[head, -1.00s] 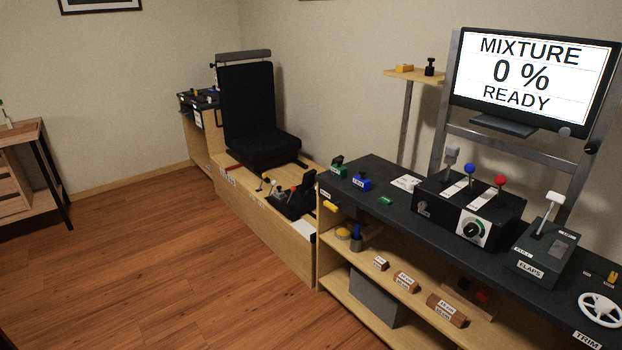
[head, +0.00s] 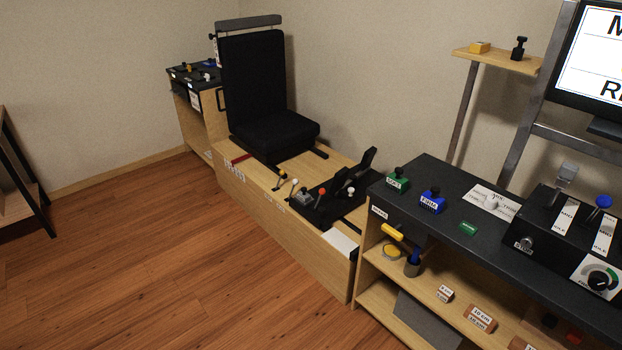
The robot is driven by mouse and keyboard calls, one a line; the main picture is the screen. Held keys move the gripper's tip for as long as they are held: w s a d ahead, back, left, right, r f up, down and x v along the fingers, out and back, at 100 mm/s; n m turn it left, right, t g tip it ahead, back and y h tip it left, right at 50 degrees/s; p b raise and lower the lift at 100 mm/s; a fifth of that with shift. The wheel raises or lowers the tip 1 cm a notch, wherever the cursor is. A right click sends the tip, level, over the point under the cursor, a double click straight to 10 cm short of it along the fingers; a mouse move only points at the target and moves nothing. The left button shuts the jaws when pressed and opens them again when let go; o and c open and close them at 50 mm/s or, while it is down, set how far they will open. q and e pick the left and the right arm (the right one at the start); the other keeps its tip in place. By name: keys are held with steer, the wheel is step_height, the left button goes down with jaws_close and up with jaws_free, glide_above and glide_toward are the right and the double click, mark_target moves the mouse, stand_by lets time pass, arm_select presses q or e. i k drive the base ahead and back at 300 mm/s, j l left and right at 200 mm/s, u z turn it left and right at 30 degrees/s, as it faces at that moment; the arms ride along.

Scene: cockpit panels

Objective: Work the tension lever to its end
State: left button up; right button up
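No label that I can read says tension, so I cannot tell which lever it is. Beside the black seat, a wooden platform carries small levers: one with a yellow knob (head: 279,182), one with a white knob (head: 294,182) and one with a red knob (head: 322,192). A black console (head: 318,205) sits by them. On the right bench, a black lever box (head: 540,230) has a grey-headed lever (head: 567,172) and a blue-knobbed lever (head: 600,202). It is cut by the right edge. Neither of my grippers is in view.
The black seat (head: 262,95) stands on the wooden platform (head: 265,212) against the wall. The dark-topped bench (head: 450,235) with shelves fills the right. A small cabinet (head: 200,125) stands behind the seat. The wooden floor (head: 150,270) at left and front is clear.

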mark_target(321, 190)
steer(key=i+j, duration=0.15)
steer(key=i+z, duration=0.1)
steer(key=z, duration=0.25)
steer(key=j+z, duration=0.15)
steer(key=z, duration=0.25)
steer(key=i+j+z, duration=0.1)
steer(key=z, duration=0.25)
